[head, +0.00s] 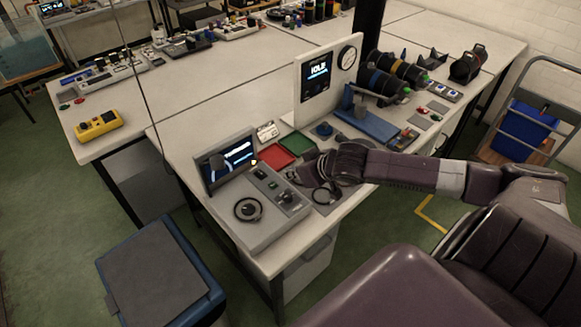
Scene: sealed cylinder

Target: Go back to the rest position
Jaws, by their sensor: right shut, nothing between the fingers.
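My right arm reaches in from the right over the near workbench (205,130). My right gripper (297,172) is shut and empty, low over the bench between the console with a screen (265,205) and the red tray (277,152). The picture does not show clearly whether it touches the bench top. My left gripper is not in view.
A green tray (296,143) lies beside the red one. An upright panel reading "IDLE" (315,85) and dark cylinders (382,82) stand behind. A blue-edged bin (160,275) is on the floor at left. A yellow device (97,124) sits on the far bench.

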